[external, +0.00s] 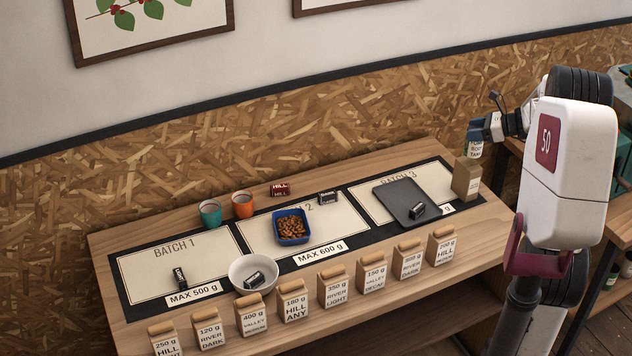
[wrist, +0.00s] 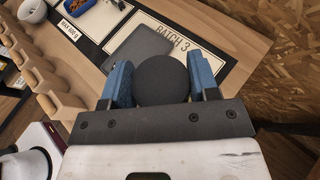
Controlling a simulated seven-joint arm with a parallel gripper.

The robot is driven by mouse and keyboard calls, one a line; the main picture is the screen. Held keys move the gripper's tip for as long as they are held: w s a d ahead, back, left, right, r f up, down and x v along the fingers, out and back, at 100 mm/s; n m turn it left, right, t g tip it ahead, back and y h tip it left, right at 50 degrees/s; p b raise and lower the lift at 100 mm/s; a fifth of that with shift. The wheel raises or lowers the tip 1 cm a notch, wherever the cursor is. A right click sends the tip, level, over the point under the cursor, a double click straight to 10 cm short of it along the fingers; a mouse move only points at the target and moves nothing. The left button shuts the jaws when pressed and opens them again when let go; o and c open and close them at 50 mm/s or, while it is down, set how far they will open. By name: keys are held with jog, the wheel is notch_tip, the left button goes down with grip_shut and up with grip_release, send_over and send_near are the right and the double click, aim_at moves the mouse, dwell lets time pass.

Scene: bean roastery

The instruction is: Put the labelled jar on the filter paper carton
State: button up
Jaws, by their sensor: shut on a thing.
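The labelled jar (external: 474,150) shows at the right end of the table in the external view, with a pale label and a green band. In the wrist view its round black lid (wrist: 164,80) fills the space between the blue fingers. My gripper (external: 486,127) is shut on the jar and holds it upright. The brown carton (external: 467,180) with a white label, seemingly the filter paper carton, stands directly below the jar. I cannot tell whether the jar's base touches the carton's top. The carton is hidden in the wrist view.
A dark grey tray (external: 402,203) with a small black block lies on the batch 3 panel, left of the carton. Several labelled bags (external: 333,285) line the front edge. A white bowl (external: 253,273), a blue dish of beans (external: 291,226) and two cups (external: 243,205) stand farther left.

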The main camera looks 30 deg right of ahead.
jog(key=shift+w+d, duration=0.15)
jog(key=shift+w, duration=0.15)
jog(key=shift+f, duration=0.1)
jog(key=shift+f, duration=1.65)
jog(key=shift+f, duration=0.15)
jog(key=o, duration=1)
jog(key=shift+s+r, duration=0.1)
jog(key=shift+r, duration=0.1)
jog(key=shift+v, duration=5.9)
